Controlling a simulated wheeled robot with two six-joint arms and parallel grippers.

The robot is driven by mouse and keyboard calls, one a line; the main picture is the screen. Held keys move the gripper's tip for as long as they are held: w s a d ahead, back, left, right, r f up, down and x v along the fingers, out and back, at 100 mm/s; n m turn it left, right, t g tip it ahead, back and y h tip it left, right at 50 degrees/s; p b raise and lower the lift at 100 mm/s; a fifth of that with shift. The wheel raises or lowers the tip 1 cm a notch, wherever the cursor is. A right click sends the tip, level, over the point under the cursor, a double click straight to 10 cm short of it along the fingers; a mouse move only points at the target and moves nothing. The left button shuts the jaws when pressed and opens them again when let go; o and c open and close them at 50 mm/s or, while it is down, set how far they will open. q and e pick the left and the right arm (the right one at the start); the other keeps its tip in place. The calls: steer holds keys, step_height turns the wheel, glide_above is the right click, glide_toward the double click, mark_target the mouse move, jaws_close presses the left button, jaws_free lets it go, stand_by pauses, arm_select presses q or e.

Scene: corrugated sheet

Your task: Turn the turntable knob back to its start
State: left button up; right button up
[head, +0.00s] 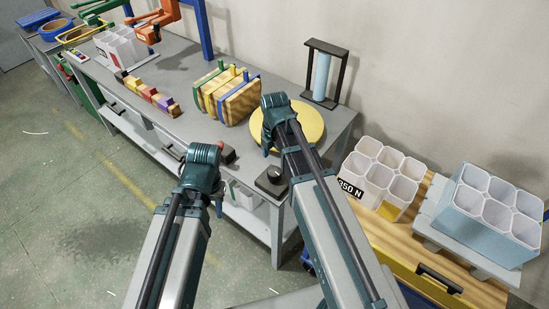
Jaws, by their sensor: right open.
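The turntable (312,122) is a round yellow disc on the right end of the grey bench. A small black box with a round knob (273,173) sits at the bench's front corner, in front of the disc. My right gripper (268,143) is over the disc's left part, behind the knob and apart from it; it is open, its fingers largely hidden by my wrist. My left gripper (205,180) is at the bench's front edge, left of the knob; my own arm hides its fingers, so its opening cannot be seen.
A red button (228,154) is beside my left wrist. Striped wooden boards (225,94) stand left of the disc, and a dark frame with a light-blue cylinder (321,76) stands behind it. White cell crates (382,175) and a light-blue one (490,215) are at right.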

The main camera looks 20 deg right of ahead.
mark_target(274, 171)
step_height(274, 171, up, 7)
steer(key=p, duration=0.6)
steer(key=shift+a, duration=0.1)
